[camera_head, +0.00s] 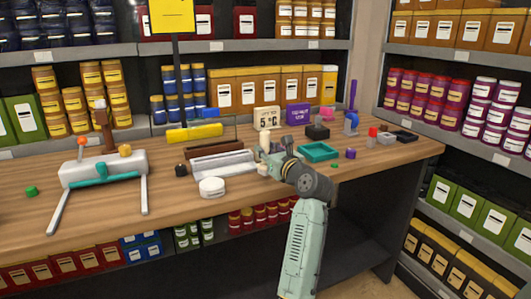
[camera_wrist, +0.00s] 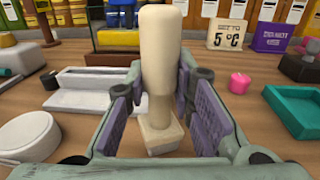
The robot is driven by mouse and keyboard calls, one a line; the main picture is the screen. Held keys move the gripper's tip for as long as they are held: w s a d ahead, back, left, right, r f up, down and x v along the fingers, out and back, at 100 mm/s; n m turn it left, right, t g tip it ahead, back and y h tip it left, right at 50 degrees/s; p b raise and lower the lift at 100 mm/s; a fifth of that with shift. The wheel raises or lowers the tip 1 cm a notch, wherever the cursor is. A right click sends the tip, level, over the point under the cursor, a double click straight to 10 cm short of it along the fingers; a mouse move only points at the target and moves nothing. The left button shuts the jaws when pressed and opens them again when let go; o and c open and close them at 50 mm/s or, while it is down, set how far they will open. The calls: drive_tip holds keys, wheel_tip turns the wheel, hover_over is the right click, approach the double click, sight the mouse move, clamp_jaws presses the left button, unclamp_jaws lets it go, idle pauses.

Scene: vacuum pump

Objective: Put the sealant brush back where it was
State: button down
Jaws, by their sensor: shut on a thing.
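A cream thing with a thick rounded handle, a narrower neck and a square block at its lower end stands in the middle of the wrist view; I take it to be the sealant brush (camera_wrist: 161,45). In the head view the brush (camera_head: 264,143) shows small at my gripper's tip. My gripper (camera_wrist: 163,112) is shut on it, with a purple-grey pad on each side of the neck. The brush looks upright. I cannot tell whether its block touches the bench. In the head view, my gripper (camera_head: 272,158) is over the bench's front middle.
A long white tray (camera_head: 222,165) and a white round tub (camera_head: 212,187) are left of my gripper on the wooden bench (camera_head: 270,205). A teal tray (camera_head: 318,151) and a pink cylinder (camera_wrist: 240,83) are on its right. The 5 °C sign (camera_head: 267,118) and purple sign (camera_head: 298,115) stand behind.

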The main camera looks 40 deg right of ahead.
drive_tip(key=shift+f, duration=0.8)
drive_tip(key=c, duration=1.4)
unclamp_jaws()
drive_tip(key=shift+f, duration=0.15)
drive_tip(key=shift+o, duration=0.2)
